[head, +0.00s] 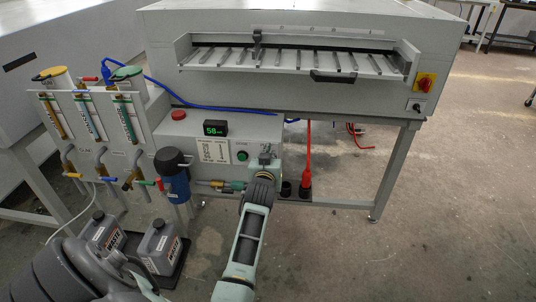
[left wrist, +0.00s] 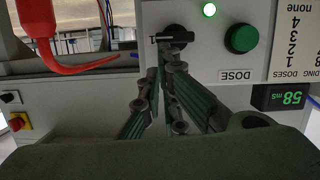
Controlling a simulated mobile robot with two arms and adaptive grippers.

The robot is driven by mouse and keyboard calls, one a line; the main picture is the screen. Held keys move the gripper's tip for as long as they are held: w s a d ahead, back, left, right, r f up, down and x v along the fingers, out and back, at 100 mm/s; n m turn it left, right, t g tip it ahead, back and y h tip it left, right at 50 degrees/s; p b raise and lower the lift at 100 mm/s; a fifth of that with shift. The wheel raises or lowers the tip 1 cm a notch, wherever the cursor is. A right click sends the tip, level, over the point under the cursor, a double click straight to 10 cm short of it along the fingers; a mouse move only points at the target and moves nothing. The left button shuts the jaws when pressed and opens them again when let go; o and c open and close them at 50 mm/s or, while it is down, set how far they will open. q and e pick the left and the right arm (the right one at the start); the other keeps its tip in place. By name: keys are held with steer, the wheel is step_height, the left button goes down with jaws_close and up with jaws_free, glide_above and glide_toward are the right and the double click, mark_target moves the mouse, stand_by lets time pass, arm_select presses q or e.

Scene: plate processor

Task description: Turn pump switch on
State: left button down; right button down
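The black rotary switch (left wrist: 172,38) is on the white control panel, beside the green DOSE button (left wrist: 242,38). Its handle lies sideways in the left wrist view, which shows the panel upside down. No pump label is readable there. In the head view, the left gripper (head: 264,160) is at the panel's right end and covers the switch area. The right gripper is out of view.
The control box has a display (head: 215,128) reading 58 and a red button (head: 178,115). A blue filter housing (head: 174,178) stands left of my arm. A red-yellow switch (head: 425,82) is on the processor (head: 300,30).

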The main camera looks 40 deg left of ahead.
arm_select(q)
steer(key=v, duration=0.7)
steer(key=shift+s, duration=0.2)
